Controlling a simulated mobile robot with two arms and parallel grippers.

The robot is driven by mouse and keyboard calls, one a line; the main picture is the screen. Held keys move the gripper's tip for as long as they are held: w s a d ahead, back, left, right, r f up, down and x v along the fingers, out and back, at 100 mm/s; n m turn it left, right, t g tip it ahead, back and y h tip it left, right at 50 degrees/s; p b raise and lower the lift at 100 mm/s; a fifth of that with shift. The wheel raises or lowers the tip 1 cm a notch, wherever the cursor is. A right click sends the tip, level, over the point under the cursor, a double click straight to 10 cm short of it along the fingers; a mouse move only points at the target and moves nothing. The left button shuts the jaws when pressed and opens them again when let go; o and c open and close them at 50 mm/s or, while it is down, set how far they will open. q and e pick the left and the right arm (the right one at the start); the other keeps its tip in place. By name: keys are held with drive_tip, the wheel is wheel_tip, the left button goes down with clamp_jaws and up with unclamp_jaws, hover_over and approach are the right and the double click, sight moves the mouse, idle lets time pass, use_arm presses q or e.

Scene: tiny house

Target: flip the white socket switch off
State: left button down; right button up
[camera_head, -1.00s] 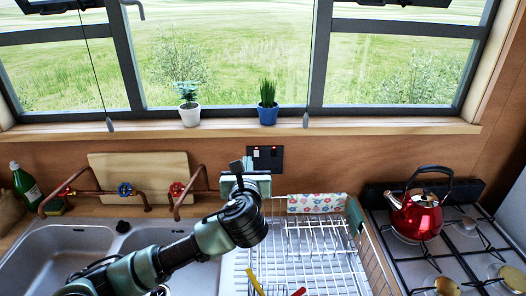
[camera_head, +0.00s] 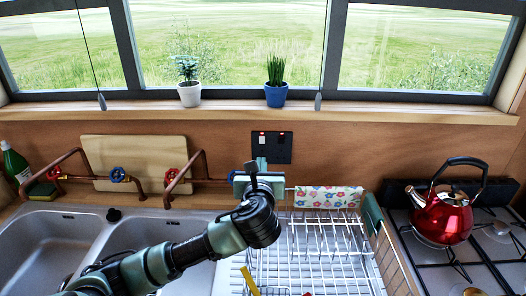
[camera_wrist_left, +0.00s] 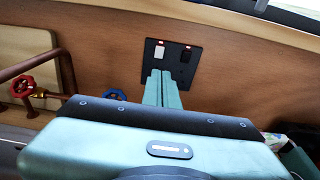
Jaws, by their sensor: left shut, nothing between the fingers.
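A black socket plate (camera_head: 281,153) is mounted on the wooden wall below the window sill. It also shows in the left wrist view (camera_wrist_left: 172,73), with a white switch (camera_wrist_left: 159,53) on its left and a black switch (camera_wrist_left: 185,56) on its right. A small red mark shows at the top of each switch. My left gripper (camera_head: 262,162) is shut and empty, its fingertips just below and in front of the plate. In the left wrist view the closed fingertips (camera_wrist_left: 162,74) overlap the plate's lower left part, beneath the white switch. I cannot tell whether they touch the plate. My right gripper is out of view.
Copper pipes with red and blue valve handles (camera_head: 118,174) run left of the plate. A dish rack (camera_head: 320,243) stands below, with a floral cloth (camera_head: 328,197) at its back. A red kettle (camera_head: 443,215) sits on the stove at right. Potted plants stand on the sill above.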

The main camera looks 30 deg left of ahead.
sight(262, 138)
use_arm(q)
drive_tip(key=shift+s+f, duration=0.1)
drive_tip(key=shift+f, duration=0.05)
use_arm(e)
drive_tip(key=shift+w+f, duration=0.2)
